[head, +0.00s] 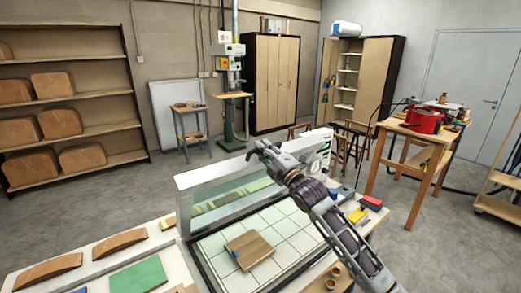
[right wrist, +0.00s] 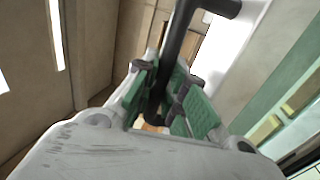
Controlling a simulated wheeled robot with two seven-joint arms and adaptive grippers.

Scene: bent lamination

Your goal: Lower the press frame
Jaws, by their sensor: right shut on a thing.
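The press frame (head: 208,172) is a pale frame with a clear panel. It stands raised along the back of a white gridded bed (head: 292,228) with a dark border. My right gripper (head: 259,151) is at the frame's upper edge in the head view. In the right wrist view its green-padded fingers (right wrist: 168,98) are closed around a black bar handle (right wrist: 182,45), which bends to the right at its top. My left gripper is not in view.
Curved wooden pieces (head: 48,270) and a green sheet (head: 138,276) lie on the bench left of the bed. Yellow and red blocks (head: 358,214) lie on its right. A white control unit (head: 312,150) stands behind my right arm.

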